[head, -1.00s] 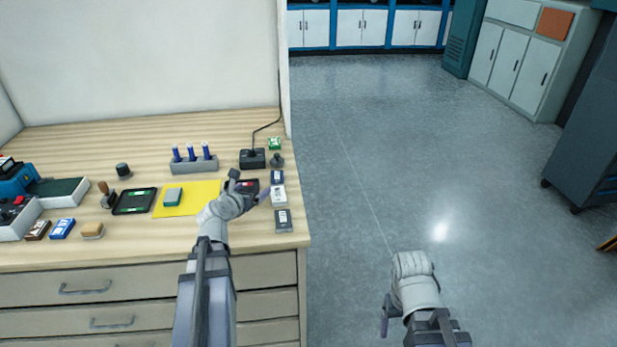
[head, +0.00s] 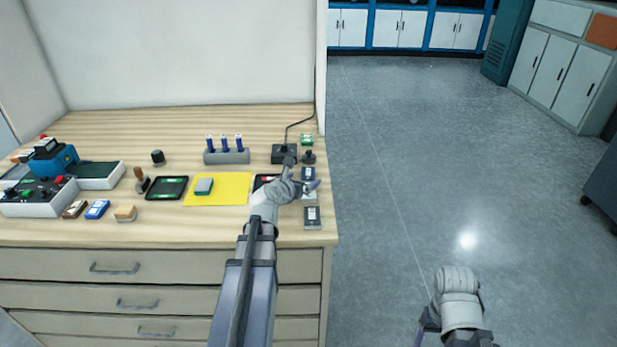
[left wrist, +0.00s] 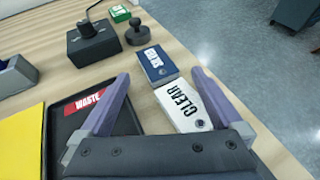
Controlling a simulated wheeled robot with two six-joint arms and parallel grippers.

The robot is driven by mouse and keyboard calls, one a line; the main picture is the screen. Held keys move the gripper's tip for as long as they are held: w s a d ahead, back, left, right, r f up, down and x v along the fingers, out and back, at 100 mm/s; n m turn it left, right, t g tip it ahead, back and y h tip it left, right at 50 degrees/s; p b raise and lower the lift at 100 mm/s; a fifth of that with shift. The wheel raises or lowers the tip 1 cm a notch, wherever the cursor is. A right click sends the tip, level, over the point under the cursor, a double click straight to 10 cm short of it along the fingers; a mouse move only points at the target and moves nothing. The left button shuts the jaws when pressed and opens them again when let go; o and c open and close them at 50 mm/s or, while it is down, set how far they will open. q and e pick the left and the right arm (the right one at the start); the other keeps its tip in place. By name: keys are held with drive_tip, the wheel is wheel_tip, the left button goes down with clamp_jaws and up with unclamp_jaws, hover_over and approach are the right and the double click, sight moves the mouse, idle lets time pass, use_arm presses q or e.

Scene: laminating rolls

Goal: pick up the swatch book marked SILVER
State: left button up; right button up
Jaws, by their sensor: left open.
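The navy swatch book (left wrist: 157,62), with white lettering that appears to read SILVER, lies on the bench near its right edge. In the head view the navy book (head: 308,173) is partly behind my left gripper (head: 303,173). In the left wrist view my left gripper (left wrist: 160,82) is open and empty, its fingers apart on either side of the near end of the navy book and the white CLEAR book (left wrist: 183,103). I cannot tell its height above them. My right gripper (head: 430,325) is low over the floor at the right; its jaws are not clear.
A grey book (head: 312,217) lies nearer the front edge and a green one (head: 306,139) farther back. A dark knob (left wrist: 137,33) and a black joystick box (left wrist: 92,42) stand close by. The black WASTE tray (left wrist: 62,120) is just left. Open floor lies to the right.

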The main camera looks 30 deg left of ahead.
sight(309, 173)
use_arm(q)
drive_tip(key=x, duration=0.1)
drive_tip(key=b+x, duration=0.1)
drive_tip(key=x, duration=0.3)
drive_tip(key=shift+a+r, duration=0.2)
drive_tip(key=shift+a, duration=0.1)
clamp_jaws()
idle(0.5)
drive_tip(key=shift+r, duration=0.1)
wheel_tip(309, 173, up, 10)
drive_tip(key=p, duration=0.9)
drive_tip(key=shift+p, duration=0.35)
